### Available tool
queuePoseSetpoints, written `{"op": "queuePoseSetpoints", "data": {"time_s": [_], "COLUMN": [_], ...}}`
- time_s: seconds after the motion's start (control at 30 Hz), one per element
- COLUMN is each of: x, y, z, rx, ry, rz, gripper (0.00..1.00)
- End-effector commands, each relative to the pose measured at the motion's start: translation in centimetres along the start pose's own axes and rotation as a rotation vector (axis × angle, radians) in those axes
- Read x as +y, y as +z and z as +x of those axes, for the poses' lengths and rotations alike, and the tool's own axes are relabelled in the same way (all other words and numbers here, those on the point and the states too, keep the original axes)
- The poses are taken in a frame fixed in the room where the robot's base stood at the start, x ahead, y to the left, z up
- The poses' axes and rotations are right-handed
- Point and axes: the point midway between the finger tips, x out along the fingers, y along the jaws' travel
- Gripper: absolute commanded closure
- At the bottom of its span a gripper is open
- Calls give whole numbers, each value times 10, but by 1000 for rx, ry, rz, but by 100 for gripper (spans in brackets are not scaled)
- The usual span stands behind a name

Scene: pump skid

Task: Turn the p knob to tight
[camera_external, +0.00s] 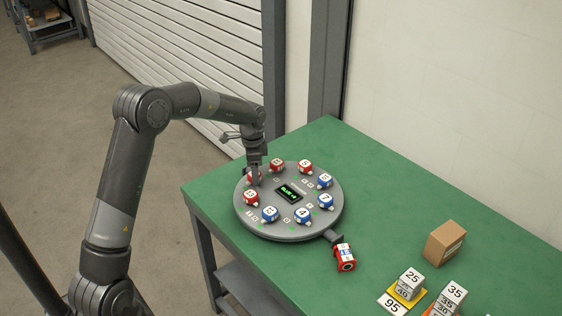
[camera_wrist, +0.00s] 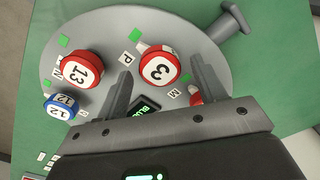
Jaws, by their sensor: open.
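A round grey dial plate (camera_external: 245,221) lies on the green table, with red and blue numbered knobs around its rim. In the wrist view, a P tag (camera_wrist: 128,58) lies between a red knob marked 13 (camera_wrist: 82,67) and a red knob marked 3 (camera_wrist: 159,69). I cannot tell for certain which knob the P tag names. The 3 knob has a white pointer at its upper left. My gripper (camera_wrist: 160,75) is open, with one finger on each side of the 3 knob in this view. In the external view, my gripper (camera_external: 255,178) is at the plate's left rim, partly hiding a red knob.
A small display (camera_external: 289,192) sits mid-plate; its text is partly readable as "BLUE". Neighbouring knobs stand close to my fingers. A red block (camera_external: 345,258), a cardboard box (camera_external: 443,243) and several number blocks (camera_external: 410,283) lie to the right. The back right of the table (camera_external: 400,185) is clear.

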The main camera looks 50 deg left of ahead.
Motion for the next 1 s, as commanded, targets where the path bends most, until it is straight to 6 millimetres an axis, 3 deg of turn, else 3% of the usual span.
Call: {"op": "queuePoseSetpoints", "data": {"time_s": [0.3, 0.5, 0.67, 1.0], "x": [-1, 0, 0, 0], "y": [0, 0, 0, 0], "z": [-62, -91, -100, -100], "rx": [2, 1, 0, 0], "ry": [-4, -1, 0, 0], "rz": [0, 1, 1, 1], "gripper": [36, 36, 36, 36]}}
